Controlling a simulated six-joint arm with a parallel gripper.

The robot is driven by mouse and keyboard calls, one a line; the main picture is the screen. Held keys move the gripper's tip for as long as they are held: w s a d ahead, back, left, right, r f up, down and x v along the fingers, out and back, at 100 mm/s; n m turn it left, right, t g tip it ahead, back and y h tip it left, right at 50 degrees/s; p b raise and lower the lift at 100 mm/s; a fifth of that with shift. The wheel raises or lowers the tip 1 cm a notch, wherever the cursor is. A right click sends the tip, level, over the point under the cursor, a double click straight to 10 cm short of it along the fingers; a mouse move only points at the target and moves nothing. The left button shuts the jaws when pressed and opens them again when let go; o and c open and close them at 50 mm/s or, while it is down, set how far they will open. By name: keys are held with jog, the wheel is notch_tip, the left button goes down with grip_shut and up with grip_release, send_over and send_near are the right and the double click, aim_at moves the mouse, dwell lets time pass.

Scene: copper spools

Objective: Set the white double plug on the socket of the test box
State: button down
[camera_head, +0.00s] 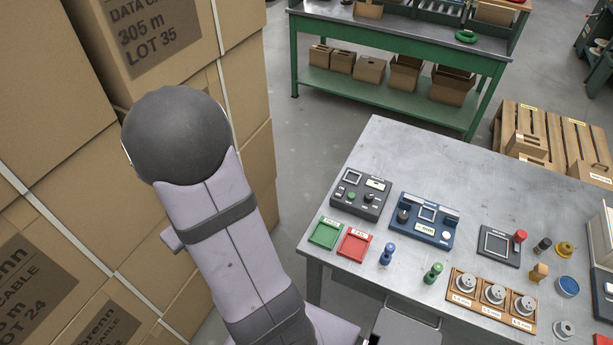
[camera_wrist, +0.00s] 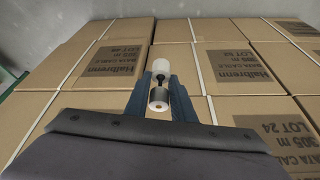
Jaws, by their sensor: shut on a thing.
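My gripper (camera_wrist: 160,95) shows in the wrist view, its two dark blue fingers closed on the white double plug. The white double plug (camera_wrist: 160,61) has a pale head at each end and a dark, thin middle. It is held above stacked cartons, away from the table. In the head view my gripper and the plug are out of sight. On the table stand a dark grey box (camera_head: 371,206) with a green knob, a blue box (camera_head: 418,232) with a black knob, and a dark box (camera_head: 493,252) beside a red-topped piece. I cannot tell which is the test box.
Green (camera_head: 325,233) and red (camera_head: 354,244) trays lie at the table's left edge. A blue peg (camera_head: 387,254), a green peg (camera_head: 433,272) and a wooden rack (camera_head: 461,284) of metal spools stand in front. Cartons (camera_head: 268,165) are stacked beside my arm. The table's back is clear.

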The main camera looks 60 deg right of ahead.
jog(key=s+d+f+m+h+b, duration=0.15)
jog(key=s+d, duration=0.35)
jog(key=d, duration=0.5)
jog(key=s+d+f+m+g+b, duration=0.1)
jog(key=s+d+m, duration=0.3)
jog(key=d, duration=0.6)
jog(key=s+d+f+m+h+b, duration=0.1)
jog(key=s+d+m, duration=0.1)
jog(key=s+d, duration=0.65)
jog(key=s+d+r+m+g, duration=0.1)
jog(key=s+d+r+m, duration=0.1)
jog(key=d, duration=0.3)
jog(key=s+d+r+m+g+h, duration=0.1)
jog(key=s+d+r+m, duration=0.2)
jog(key=d+r, duration=0.1)
jog(key=s+d+r+m+g+b, duration=0.1)
jog(key=s+d+r+m, duration=0.2)
jog(key=d, duration=0.4)
jog(key=shift+s+r+g, duration=0.2)
jog(key=shift+r+g, duration=0.1)
jog(key=shift+r, duration=0.05)
jog(key=shift+a, duration=0.1)
jog(key=shift+f+p, duration=1.8)
jog(key=shift+f, duration=3.2)
